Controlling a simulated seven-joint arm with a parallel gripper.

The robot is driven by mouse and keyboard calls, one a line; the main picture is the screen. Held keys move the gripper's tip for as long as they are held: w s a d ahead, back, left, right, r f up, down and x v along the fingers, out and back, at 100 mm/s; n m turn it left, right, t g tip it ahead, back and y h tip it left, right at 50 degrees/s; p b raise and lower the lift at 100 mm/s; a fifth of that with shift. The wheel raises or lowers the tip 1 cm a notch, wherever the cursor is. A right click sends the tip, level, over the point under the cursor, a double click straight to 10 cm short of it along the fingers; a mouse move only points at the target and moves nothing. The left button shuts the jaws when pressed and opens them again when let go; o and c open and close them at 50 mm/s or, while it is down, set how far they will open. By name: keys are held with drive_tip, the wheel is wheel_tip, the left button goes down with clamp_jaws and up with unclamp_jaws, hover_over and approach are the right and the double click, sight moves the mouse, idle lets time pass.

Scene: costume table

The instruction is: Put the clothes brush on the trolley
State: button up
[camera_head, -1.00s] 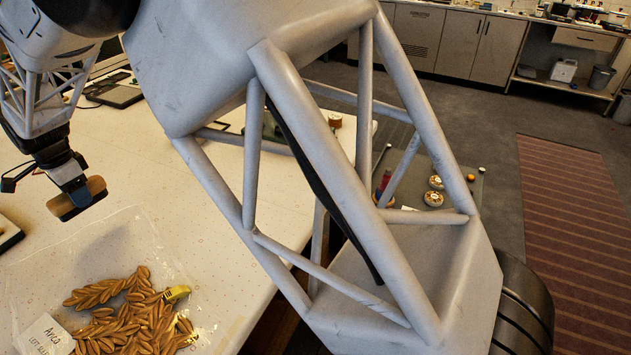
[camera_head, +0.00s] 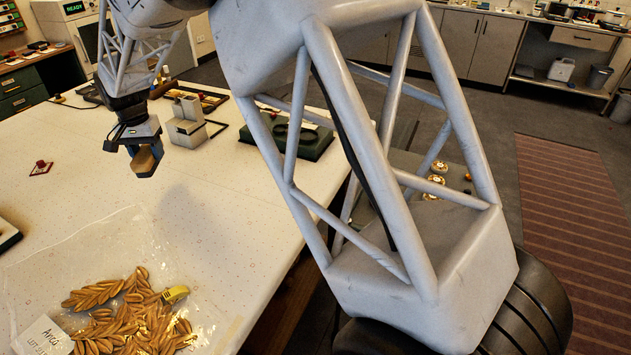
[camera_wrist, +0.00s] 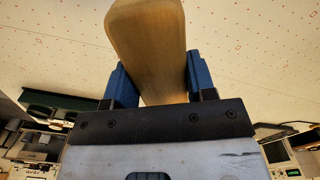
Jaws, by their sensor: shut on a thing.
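My gripper (camera_head: 146,160) is shut on the clothes brush (camera_head: 145,163) and holds it above the white table, left of centre in the head view. In the wrist view the brush's pale wooden body (camera_wrist: 147,50) stands between the two blue fingers of my gripper (camera_wrist: 150,80). Its bristles cannot be made out. The trolley (camera_head: 405,165) seems to be the dark low surface behind my arm, right of the table, with small round gold-topped items on it. My arm links hide most of it.
On the table (camera_head: 215,230) lie a clear bag of gold leaves (camera_head: 130,310), a green case (camera_head: 285,135) and a small grey device (camera_head: 186,125). A striped rug (camera_head: 575,220) covers the floor at right. The middle of the table is clear.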

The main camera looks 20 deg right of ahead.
drive_tip(key=w+d+n, duration=0.2)
drive_tip(key=d+n, duration=0.3)
drive_tip(key=d, duration=1)
drive_tip(key=w+d+n, duration=0.3)
drive_tip(key=d+n, duration=0.3)
drive_tip(key=d, duration=0.9)
drive_tip(key=w+d+n, duration=0.2)
drive_tip(key=d+n, duration=0.4)
drive_tip(key=d, duration=0.8)
drive_tip(key=shift+w+d, duration=0.3)
drive_tip(key=shift+d, duration=0.1)
drive_tip(key=s+d+n, duration=0.4)
drive_tip(key=d, duration=0.7)
drive_tip(key=s+d+n, duration=0.3)
drive_tip(key=d+n, duration=0.2)
drive_tip(key=d, duration=0.5)
drive_tip(key=s+d+n, duration=0.4)
drive_tip(key=d, duration=0.7)
wheel_tip(320, 180, down, 10)
drive_tip(key=shift+w, duration=0.2)
drive_tip(key=shift+r, duration=0.1)
drive_tip(key=shift+f, duration=3.1)
